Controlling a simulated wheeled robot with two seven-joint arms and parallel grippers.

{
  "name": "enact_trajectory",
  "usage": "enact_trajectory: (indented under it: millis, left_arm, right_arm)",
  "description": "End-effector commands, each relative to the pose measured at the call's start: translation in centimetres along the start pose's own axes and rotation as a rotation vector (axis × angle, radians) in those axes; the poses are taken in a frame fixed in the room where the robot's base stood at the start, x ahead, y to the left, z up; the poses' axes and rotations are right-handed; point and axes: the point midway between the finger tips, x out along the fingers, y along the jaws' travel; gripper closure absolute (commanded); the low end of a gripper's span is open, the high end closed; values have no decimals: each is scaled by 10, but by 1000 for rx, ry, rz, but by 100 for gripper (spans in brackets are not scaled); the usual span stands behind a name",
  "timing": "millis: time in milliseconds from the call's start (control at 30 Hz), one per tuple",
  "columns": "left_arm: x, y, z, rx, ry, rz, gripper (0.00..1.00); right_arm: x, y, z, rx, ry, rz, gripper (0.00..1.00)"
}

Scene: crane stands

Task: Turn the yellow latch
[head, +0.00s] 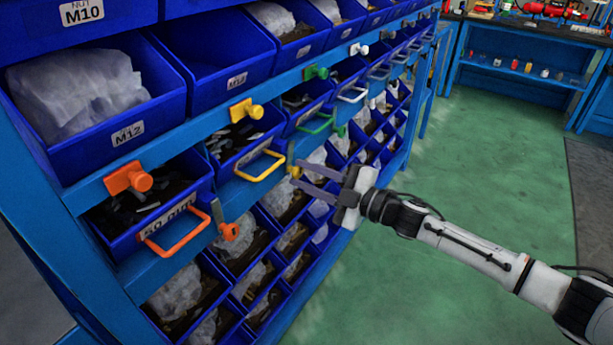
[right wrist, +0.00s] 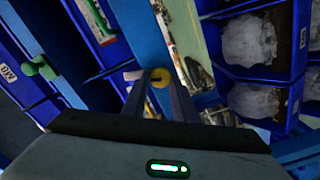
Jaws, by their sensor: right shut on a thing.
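A yellow latch (head: 292,158) sits on the blue rail below and right of the yellow-handled bin. My right gripper (head: 294,175) reaches it from the right, with its two long fingers at the latch. In the right wrist view, the yellow round knob of the latch (right wrist: 160,77) lies between the fingertips of my right gripper (right wrist: 160,84), which is shut on it. A second yellow latch (head: 246,111) is on the rail above the same bin, with nothing touching it. The yellow bin handle (head: 262,167) is just left of my fingers. My left gripper is not in view.
An orange latch (head: 128,179) and orange handle (head: 172,232) are at the left. Another orange latch (head: 231,230) is lower. A green latch (head: 316,72) and green handle (head: 318,124) are beyond. Blue bins fill the rack. The green floor (head: 480,190) is open at right.

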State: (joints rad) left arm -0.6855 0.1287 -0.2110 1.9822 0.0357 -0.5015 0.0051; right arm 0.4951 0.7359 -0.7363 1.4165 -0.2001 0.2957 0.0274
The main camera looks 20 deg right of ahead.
Motion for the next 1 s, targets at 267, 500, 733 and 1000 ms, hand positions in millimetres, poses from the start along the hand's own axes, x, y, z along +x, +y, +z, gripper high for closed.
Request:
enact_trajectory:
  millis: [267, 500, 733, 1000]
  left_arm:
    - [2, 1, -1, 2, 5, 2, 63]
    - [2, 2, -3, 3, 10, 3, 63]
    - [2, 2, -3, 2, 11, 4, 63]
    - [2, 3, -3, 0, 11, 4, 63]
  right_arm:
    - [0, -2, 0, -142, 1, -1, 97]
    - [0, -2, 0, -193, 1, -1, 97]
    - [0, -2, 0, -201, 1, -1, 97]
    - [0, -2, 0, -200, 1, -1, 64]
